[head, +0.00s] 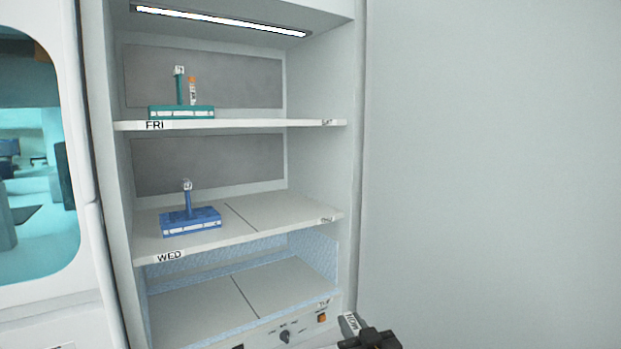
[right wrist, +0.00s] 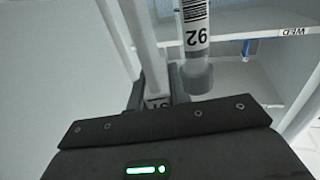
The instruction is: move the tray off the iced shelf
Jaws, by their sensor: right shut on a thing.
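The iced shelf (head: 205,305) is the lowest one in the cabinet, with frosty blue walls; its visible floor is bare. My right gripper (head: 372,340) is at the bottom edge of the head view, in front of and right of the cabinet. It is shut on a pale grey handle (right wrist: 143,30), whose labelled end (head: 350,323) shows in the head view. A tube labelled 92 (right wrist: 195,35) stands beside the handle in the right wrist view. The tray's base is hidden. My left gripper is not in view.
A blue tray (head: 190,224) stands on the WED shelf (head: 270,212). A green tray (head: 181,112) with an orange-capped tube (head: 192,90) stands on the FRI shelf (head: 260,123). A control panel (head: 285,335) lies below the iced shelf. The right halves of both upper shelves look clear.

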